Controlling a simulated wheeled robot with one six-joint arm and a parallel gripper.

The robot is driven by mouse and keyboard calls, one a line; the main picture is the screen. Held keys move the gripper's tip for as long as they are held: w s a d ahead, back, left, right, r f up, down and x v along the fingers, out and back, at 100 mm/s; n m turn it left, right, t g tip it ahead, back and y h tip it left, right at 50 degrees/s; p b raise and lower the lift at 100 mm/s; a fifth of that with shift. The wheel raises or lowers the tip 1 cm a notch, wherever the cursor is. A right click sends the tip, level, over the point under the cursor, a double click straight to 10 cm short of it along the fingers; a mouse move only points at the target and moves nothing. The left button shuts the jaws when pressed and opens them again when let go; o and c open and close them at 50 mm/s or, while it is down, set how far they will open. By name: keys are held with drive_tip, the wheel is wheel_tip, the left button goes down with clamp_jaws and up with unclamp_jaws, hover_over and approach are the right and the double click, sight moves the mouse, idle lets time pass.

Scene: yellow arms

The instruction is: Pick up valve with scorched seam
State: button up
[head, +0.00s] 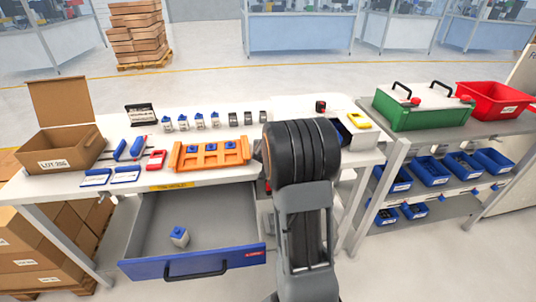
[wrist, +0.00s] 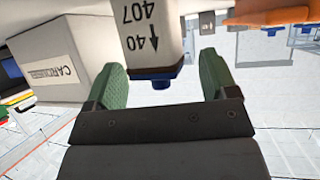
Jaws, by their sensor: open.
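In the wrist view my gripper (wrist: 161,75) is open, with green finger pads on either side of a pale valve (wrist: 152,32). The valve appears upside down, with a blue part at its lower end and printed "40 407" and an arrow. Gaps show beside it. In the head view several small valves stand in a row on the bench, some blue-topped (head: 200,121) and some dark (head: 248,117). Another blue-topped valve (head: 179,237) sits in the open drawer (head: 215,215). My arm hides my gripper there.
An orange rack (head: 210,155) with blue parts stands on the bench (head: 130,182), left of my arm. An open carton (head: 60,150) is at the left end. A green case (head: 425,110) and a red bin (head: 495,100) are on the right bench. The drawer juts out in front.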

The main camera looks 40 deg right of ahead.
drive_tip(key=shift+w+d, duration=0.15)
drive_tip(key=shift+w, duration=0.05)
drive_tip(key=shift+c, duration=0.2)
drive_tip(key=c, duration=1)
drive_tip(key=shift+c, duration=0.6)
